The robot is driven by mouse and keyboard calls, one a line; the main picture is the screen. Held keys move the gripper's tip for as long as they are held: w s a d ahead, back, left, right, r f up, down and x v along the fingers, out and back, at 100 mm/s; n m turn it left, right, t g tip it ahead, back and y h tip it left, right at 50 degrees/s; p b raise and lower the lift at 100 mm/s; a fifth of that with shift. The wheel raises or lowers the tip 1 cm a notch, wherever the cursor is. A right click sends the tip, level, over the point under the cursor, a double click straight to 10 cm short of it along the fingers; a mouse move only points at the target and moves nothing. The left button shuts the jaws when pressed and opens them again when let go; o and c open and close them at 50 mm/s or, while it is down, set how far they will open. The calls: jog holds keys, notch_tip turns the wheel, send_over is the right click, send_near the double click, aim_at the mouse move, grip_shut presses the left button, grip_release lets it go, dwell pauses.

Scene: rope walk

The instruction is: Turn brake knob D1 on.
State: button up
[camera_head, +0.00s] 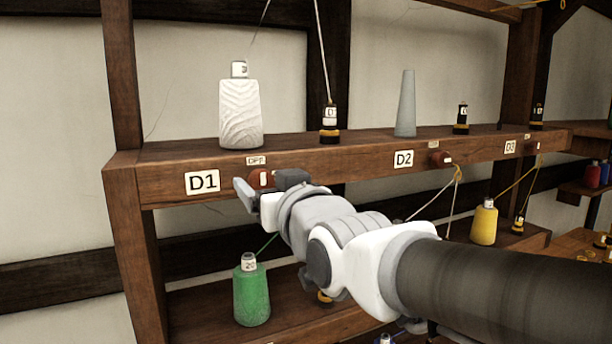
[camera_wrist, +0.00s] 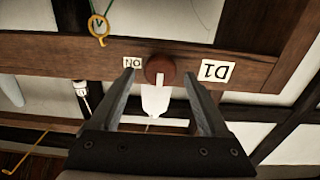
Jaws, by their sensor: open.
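Brake knob D1 (camera_head: 261,178) is a dark red round knob with a white mark, on the front of the wooden beam beside the D1 label (camera_head: 202,182). An OFF label (camera_head: 257,160) sits just above it. In the wrist view, upside down, the knob (camera_wrist: 160,68) shows between my fingertips, its white mark pointing down the picture, which is up toward OFF. The ON label (camera_wrist: 132,62) is left of it there; my gripper hides it in the head view. My gripper (camera_head: 264,187) is open, with a finger on each side of the knob; contact cannot be told.
A white cone (camera_head: 240,115) and a black spool (camera_head: 330,122) stand on the shelf above. Knob D2 (camera_head: 440,159) is farther right on the beam. A green spool (camera_head: 251,292) stands on the lower shelf beneath my gripper.

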jog(key=shift+w+a, duration=0.25)
jog(key=shift+w, duration=0.2)
grip_shut()
